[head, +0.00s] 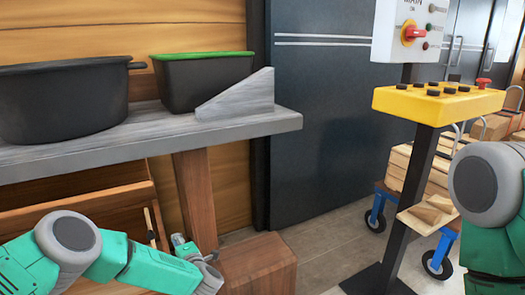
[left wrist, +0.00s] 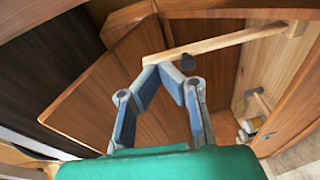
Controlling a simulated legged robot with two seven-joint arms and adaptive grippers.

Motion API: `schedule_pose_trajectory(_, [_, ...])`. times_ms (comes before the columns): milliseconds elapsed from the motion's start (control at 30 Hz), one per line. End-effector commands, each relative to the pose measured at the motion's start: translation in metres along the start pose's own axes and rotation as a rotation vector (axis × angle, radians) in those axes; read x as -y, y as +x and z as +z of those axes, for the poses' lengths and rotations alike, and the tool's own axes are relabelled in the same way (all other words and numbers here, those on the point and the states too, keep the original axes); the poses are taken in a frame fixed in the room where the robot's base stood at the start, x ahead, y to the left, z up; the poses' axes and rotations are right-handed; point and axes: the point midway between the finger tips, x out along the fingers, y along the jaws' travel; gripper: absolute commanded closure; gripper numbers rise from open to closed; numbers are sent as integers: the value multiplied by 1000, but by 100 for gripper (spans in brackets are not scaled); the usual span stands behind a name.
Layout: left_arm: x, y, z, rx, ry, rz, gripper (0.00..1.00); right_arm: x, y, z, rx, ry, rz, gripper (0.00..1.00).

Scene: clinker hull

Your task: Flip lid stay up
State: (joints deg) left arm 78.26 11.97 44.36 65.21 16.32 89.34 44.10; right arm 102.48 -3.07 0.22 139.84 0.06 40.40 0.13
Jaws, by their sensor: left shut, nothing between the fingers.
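The lid stay (left wrist: 225,42) is a pale wooden bar in the left wrist view. It runs from a brown wooden panel (left wrist: 110,85), which looks like the lid, to a pale inner wall on the right. A dark round knob (left wrist: 188,62) shows just under the bar. My left gripper (left wrist: 168,68) is shut and empty, its blue-padded fingertips meeting just below the bar's left end; I cannot tell whether they touch it. In the head view my left gripper (head: 184,247) is low beside the brown wooden box under the bench, partly hidden by its own arm. My right gripper is out of frame.
A grey bench (head: 150,137) above holds a black pot (head: 62,103), a green-rimmed black bin (head: 200,83) and a grey wedge (head: 240,95). A brown bench leg (head: 195,195) stands close to my left gripper. A yellow control box (head: 438,103) stands on a post at right.

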Motion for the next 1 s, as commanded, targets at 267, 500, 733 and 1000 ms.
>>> schedule_pose_trajectory(267, [45, -175, 34, 742, 677, -183, 100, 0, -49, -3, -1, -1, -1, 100])
schedule_pose_trajectory(500, [75, -300, -94, 1238, 1290, -342, 100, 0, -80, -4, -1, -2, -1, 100])
schedule_pose_trajectory(733, [52, -360, -227, 1521, 1642, -512, 100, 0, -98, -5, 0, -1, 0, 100])
schedule_pose_trajectory(1000, [34, -381, -284, 1633, 1752, -599, 100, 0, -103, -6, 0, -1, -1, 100])
